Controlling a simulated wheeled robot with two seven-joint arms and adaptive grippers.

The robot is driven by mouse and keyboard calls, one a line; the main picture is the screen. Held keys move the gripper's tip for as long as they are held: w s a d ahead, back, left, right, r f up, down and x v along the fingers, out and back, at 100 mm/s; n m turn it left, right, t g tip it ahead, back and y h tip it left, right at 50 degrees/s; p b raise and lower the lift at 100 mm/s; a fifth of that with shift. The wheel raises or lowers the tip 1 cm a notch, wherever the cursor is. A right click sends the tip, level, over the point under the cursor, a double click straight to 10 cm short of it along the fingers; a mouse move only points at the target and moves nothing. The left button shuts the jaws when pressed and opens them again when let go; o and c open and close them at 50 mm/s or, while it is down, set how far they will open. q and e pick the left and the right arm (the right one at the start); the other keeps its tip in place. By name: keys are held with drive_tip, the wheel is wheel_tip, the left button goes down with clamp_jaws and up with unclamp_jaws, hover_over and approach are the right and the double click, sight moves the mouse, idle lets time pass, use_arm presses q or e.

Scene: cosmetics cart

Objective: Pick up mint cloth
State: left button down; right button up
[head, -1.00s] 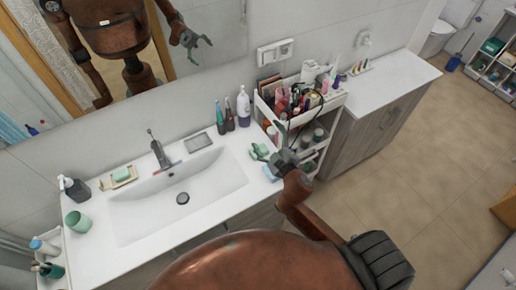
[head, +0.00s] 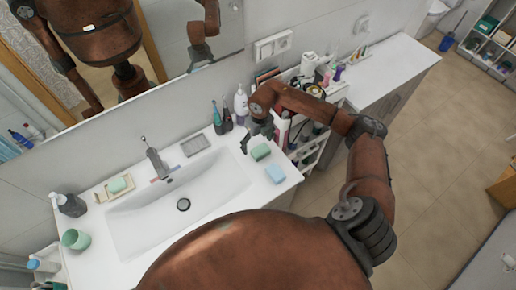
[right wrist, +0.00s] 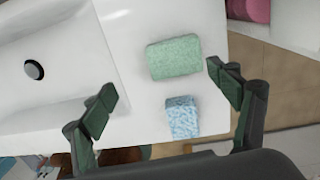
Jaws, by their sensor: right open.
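The mint cloth (head: 260,152) looks like a small folded pale-green block on the white counter, right of the sink. In the right wrist view the mint cloth (right wrist: 174,57) lies flat, ahead of and roughly between the open fingers. My right gripper (head: 257,134) hangs pointing down just behind the cloth in the head view. In the right wrist view the gripper (right wrist: 161,80) is open and empty, with the cloth apart from both fingers. My left gripper is not in view.
A speckled blue block (head: 275,173) lies close to the mint cloth; the blue block (right wrist: 182,117) also sits between the fingers' sides. The sink (head: 185,195) is to the left. Bottles (head: 241,102) stand behind. A loaded cart (head: 318,130) stands right, under my arm.

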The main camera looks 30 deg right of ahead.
sight(261, 150)
drive_tip(key=shift+d+h, duration=0.3)
drive_tip(key=shift+d, duration=0.55)
drive_tip(key=shift+d+f, duration=0.1)
drive_tip(key=shift+f, duration=0.25)
drive_tip(key=f+p, duration=0.1)
drive_tip(key=f, duration=0.2)
drive_tip(key=f+p, duration=0.1)
drive_tip(key=f, duration=0.2)
drive_tip(key=shift+w+f, duration=0.2)
drive_tip(key=shift+f, duration=0.2)
drive_tip(key=shift+c, duration=0.3)
drive_tip(key=c, duration=1.1)
